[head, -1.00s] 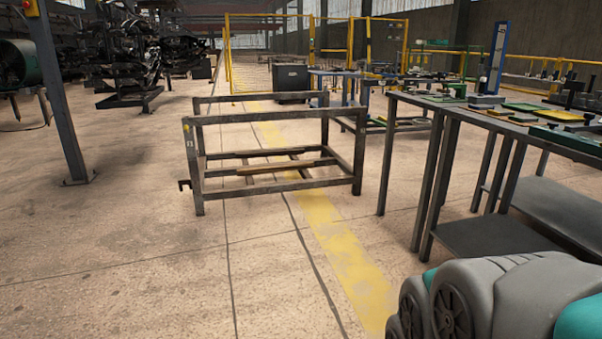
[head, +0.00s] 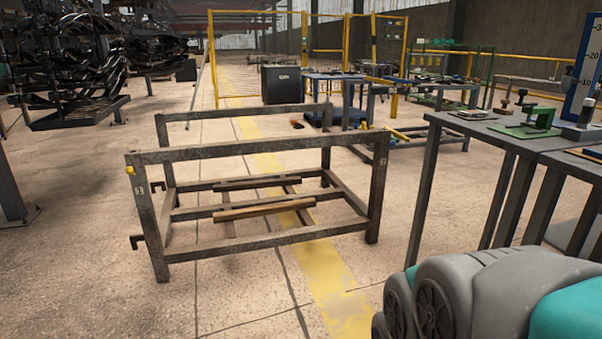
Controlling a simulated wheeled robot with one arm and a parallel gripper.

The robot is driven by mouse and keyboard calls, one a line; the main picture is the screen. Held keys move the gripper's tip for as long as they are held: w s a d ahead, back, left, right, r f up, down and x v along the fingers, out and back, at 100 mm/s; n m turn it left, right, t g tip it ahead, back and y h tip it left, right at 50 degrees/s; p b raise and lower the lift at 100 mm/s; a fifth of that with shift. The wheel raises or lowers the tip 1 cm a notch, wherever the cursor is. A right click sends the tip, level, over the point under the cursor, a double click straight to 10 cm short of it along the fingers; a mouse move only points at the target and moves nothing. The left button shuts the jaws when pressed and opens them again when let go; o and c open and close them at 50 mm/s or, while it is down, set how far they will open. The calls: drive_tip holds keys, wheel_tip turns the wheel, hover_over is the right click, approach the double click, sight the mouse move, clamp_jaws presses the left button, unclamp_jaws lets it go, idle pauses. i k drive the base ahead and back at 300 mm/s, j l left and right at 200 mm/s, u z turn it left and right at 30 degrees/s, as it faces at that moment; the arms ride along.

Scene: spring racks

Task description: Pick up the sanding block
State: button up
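I cannot make out a sanding block in the head view. Small items lie on the workbench (head: 470,122) at the right, among them a green fixture (head: 530,125), but none can be told as the block. My gripper is not in view. Only a grey and teal part of my own arm shows at the bottom right.
Farther back are a dark cabinet (head: 281,84), blue tables (head: 338,82) and yellow fencing (head: 214,70). Open floor lies at the left and front.

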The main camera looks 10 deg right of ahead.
sight(503, 110)
drive_tip(key=i+j+z, duration=0.15)
drive_tip(key=i+z, duration=0.25)
drive_tip(key=i, duration=0.2)
drive_tip(key=i+j+z, duration=0.35)
drive_tip(key=i, duration=0.3)
drive_tip(key=i+j+z, duration=0.4)
drive_tip(key=i+j, duration=0.05)
drive_tip(key=i, duration=0.1)
